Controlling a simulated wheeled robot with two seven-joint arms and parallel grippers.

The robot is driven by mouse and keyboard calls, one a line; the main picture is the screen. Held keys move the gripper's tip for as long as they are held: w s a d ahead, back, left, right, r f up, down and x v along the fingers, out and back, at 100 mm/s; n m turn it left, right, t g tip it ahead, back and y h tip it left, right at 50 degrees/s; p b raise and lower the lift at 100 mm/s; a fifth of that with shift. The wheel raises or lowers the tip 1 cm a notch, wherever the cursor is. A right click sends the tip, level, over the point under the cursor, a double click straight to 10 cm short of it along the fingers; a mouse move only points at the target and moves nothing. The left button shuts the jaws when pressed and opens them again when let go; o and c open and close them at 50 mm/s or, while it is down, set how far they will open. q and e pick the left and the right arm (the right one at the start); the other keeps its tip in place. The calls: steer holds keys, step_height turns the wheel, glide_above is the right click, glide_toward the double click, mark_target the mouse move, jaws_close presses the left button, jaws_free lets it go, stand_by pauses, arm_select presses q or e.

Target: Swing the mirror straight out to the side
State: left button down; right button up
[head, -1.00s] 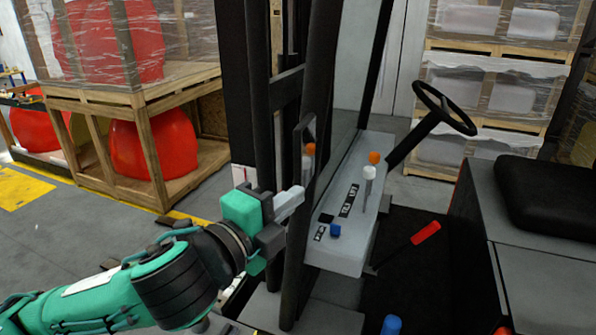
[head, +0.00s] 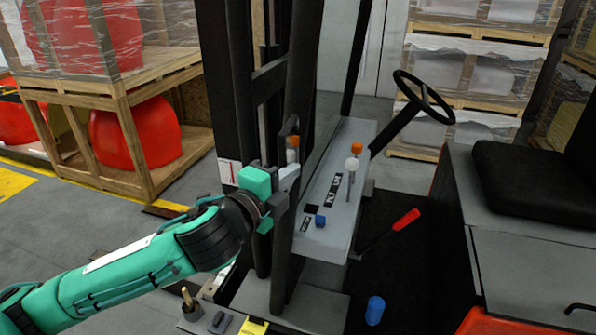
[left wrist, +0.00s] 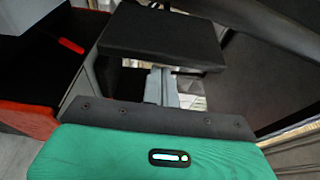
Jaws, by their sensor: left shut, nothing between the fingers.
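The mirror (head: 292,143) is a small dark-framed plate beside the forklift's front post in the head view. It is seen at a steep angle, with an orange reflection in it. In the left wrist view a flat black panel (left wrist: 160,36), which looks like the mirror's back, lies just beyond the fingers. My left gripper (head: 291,174) is shut and empty, with its pale fingertips at the mirror's lower part. I cannot tell whether they touch it. The fingers also show in the left wrist view (left wrist: 161,86), partly below the panel. My right gripper is not in view.
The black post (head: 300,90) stands close to my left gripper. Behind it is the grey console (head: 335,190) with knobbed levers, then the steering wheel (head: 424,97) and the black seat (head: 525,175). Wooden crates (head: 130,140) stand at the left over open floor.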

arm_select(q)
steer(key=shift+w+a+f, duration=0.1)
steer(key=shift+w, duration=0.05)
steer(key=shift+w+a, duration=0.15)
steer(key=shift+a, duration=0.75)
